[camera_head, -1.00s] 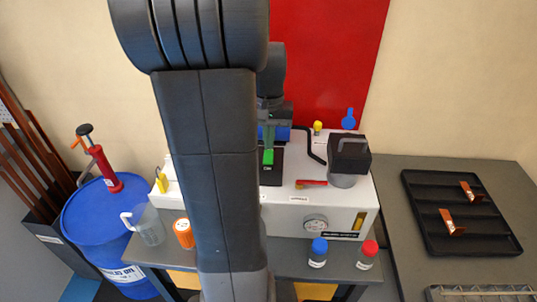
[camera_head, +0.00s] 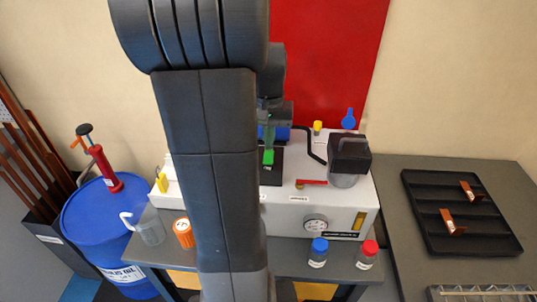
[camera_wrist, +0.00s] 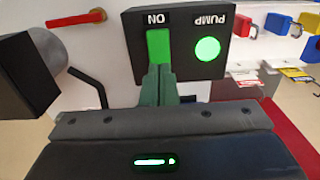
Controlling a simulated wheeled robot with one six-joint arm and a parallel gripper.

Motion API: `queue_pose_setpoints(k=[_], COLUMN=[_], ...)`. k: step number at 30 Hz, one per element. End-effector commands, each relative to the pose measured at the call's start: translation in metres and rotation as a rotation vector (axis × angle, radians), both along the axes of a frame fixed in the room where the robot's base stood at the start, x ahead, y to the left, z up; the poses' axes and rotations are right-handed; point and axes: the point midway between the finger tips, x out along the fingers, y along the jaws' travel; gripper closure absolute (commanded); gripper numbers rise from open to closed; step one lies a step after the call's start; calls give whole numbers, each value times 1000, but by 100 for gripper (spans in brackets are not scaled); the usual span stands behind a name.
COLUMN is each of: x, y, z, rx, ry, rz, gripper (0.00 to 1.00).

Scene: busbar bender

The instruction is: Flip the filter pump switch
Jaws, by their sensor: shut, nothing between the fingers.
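The pump switch box (camera_wrist: 230,75) is a black box marked PUMP and ON, upside down in the wrist view. Its green rocker switch (camera_wrist: 159,46) is lit, and a round green lamp (camera_wrist: 207,48) glows beside it. My gripper (camera_wrist: 160,70) is shut and empty, its fingertips at the lower end of the switch as seen there. I cannot tell whether they touch it. In the head view, the green switch (camera_head: 268,157) shows just below my gripper (camera_head: 269,143). My own arm hides part of the machine there.
The white machine (camera_head: 285,214) carries a red-handled valve (camera_head: 312,182), a gauge (camera_head: 315,225) and a black-topped unit (camera_head: 349,152) right of the switch. Blue-capped (camera_head: 318,252) and red-capped (camera_head: 367,254) jars stand in front. A blue drum (camera_head: 90,220) is at left, a black tray (camera_head: 430,225) at right.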

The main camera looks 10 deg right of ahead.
Motion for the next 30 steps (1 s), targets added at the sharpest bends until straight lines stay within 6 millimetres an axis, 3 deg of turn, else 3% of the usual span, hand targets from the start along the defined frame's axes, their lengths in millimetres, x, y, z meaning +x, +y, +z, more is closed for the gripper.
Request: queue_pose_setpoints(k=[30], x=[0], y=[0], z=[-16], rx=[0], ry=[1], rz=[0], gripper=[100])
